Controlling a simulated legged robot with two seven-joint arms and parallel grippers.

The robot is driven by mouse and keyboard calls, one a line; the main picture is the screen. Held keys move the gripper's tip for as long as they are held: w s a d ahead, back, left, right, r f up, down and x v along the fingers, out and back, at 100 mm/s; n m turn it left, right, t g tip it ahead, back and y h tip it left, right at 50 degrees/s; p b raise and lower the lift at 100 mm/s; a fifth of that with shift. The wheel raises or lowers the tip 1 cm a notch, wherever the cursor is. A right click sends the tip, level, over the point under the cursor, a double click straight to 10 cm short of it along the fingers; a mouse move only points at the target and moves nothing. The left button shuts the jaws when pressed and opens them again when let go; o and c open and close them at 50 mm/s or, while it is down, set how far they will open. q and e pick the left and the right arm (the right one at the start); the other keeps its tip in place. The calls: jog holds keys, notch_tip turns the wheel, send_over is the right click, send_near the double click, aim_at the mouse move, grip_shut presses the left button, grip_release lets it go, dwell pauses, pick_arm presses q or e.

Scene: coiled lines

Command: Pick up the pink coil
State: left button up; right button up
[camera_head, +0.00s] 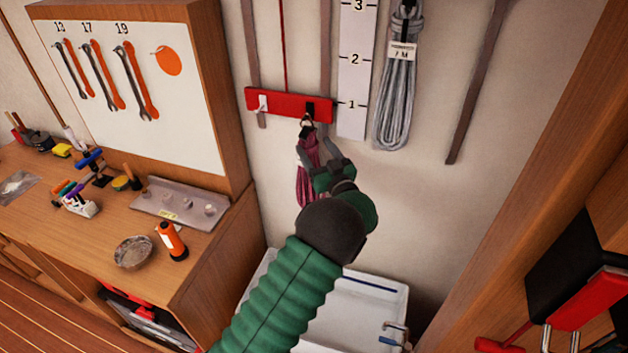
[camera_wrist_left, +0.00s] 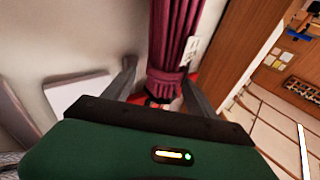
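The pink coil (camera_head: 308,182) hangs from a hook on the red rail (camera_head: 288,104) on the wall, in front of the white wall. It also shows in the left wrist view as a dark pink bundle (camera_wrist_left: 174,40), gathered by a band near the hook. My left gripper (camera_head: 320,150) is at the upper part of the coil and hides some of it. In the left wrist view the left gripper's fingers (camera_wrist_left: 158,78) are spread, one on each side of the coil, with a visible gap at the left finger. My right gripper is not in view.
A grey coil (camera_head: 397,95) with a white tag hangs to the right, past a numbered white strip (camera_head: 355,70). A white bin (camera_head: 370,300) stands below. A wooden workbench (camera_head: 110,225) with tools and a bowl (camera_head: 133,252) is at the left.

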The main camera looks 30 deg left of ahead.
aim_at(310, 153)
pick_arm(q)
jog(key=a, duration=0.3)
jog(key=shift+f, duration=0.4)
jog(key=shift+c, duration=0.7)
jog(key=shift+a, duration=0.1)
jog(key=shift+c, duration=2.3)
jog(key=shift+d+r, duration=0.25)
jog(key=shift+d, duration=0.65)
jog(key=c, duration=0.7)
grip_shut()
jog(key=shift+a, duration=0.35)
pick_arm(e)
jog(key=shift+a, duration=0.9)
